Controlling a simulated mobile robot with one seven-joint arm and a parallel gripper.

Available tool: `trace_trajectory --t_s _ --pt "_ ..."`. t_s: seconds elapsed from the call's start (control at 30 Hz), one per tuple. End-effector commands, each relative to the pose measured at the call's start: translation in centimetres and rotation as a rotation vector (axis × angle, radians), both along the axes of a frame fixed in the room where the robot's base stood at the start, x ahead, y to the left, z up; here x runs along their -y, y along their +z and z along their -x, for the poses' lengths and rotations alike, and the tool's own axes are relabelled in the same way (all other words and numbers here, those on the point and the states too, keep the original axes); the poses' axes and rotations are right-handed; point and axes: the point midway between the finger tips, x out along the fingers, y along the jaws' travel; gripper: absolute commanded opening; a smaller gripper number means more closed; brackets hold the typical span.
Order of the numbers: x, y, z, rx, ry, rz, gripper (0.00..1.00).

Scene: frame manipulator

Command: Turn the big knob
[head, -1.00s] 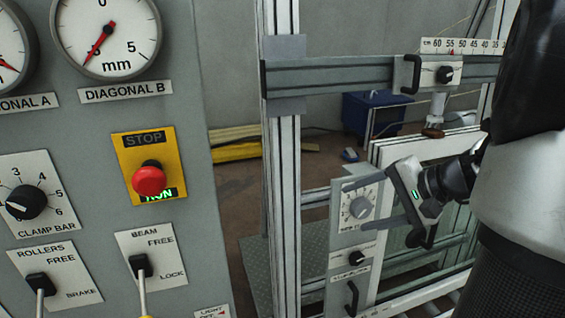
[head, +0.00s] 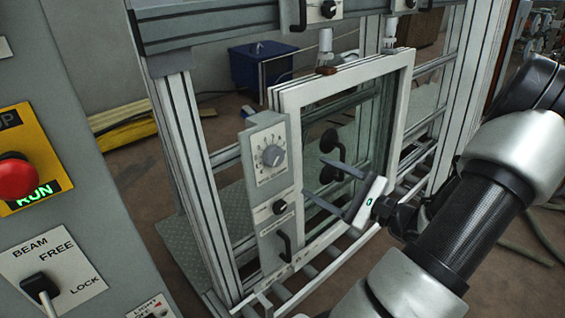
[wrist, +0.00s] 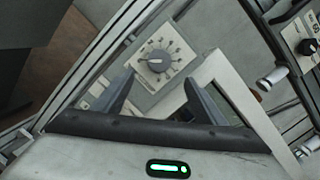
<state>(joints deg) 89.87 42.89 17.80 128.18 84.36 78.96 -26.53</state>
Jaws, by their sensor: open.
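The big knob (head: 272,156) is a grey round knob on a white dial plate with marks around it. It sits high on a narrow grey panel (head: 256,211) beside a white window frame. In the wrist view the knob (wrist: 158,61) shows beyond and between my fingers. My gripper (head: 314,177) is open and empty, to the right of the panel and apart from the knob. In the wrist view my gripper (wrist: 157,84) has its two dark fingers spread, with nothing between them.
A smaller black knob (head: 280,207) and a black handle (head: 286,245) sit below on the same panel. The white window frame (head: 404,90) stands right behind my gripper. A metal post (head: 190,170) rises left of the panel. A control cabinet with a red stop button (head: 16,178) is at left.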

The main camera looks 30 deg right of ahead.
Motion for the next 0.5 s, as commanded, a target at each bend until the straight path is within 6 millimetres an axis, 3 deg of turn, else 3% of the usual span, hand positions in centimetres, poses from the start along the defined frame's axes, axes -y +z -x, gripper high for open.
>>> trace_trajectory --t_s 0.3,0.5 --pt "-2.3 -0.2 -6.8 0.000 0.005 0.000 0.65" --pt "-3.2 -0.1 -10.1 0.000 0.004 0.002 0.65"
